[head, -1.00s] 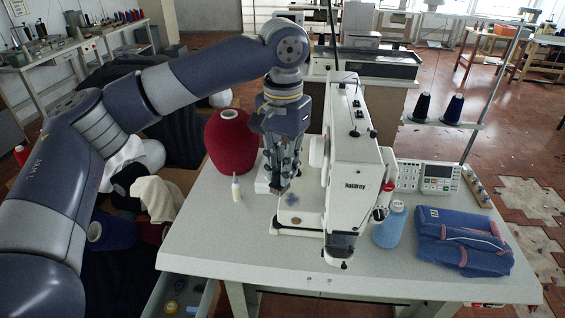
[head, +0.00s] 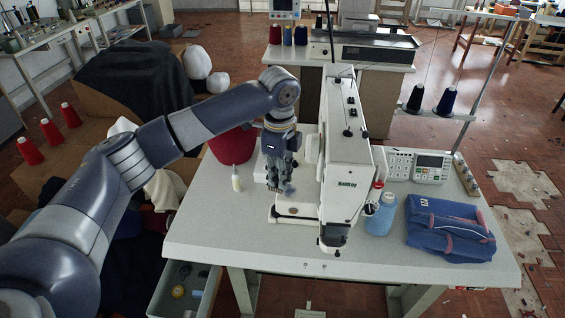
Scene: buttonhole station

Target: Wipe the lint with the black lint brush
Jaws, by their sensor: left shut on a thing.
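The white sewing machine (head: 340,160) stands on the pale table. A small blue-grey fuzzy patch of lint (head: 290,193) shows at its bed, just right of my left gripper's fingertips. My left gripper (head: 275,186) points down at the left side of the machine, over the bed. Its fingers are shut on a thin dark thing, seemingly the black lint brush, mostly hidden by the fingers. I cannot tell whether the brush touches the lint. My right gripper is out of view.
The table's front left (head: 215,232) is clear.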

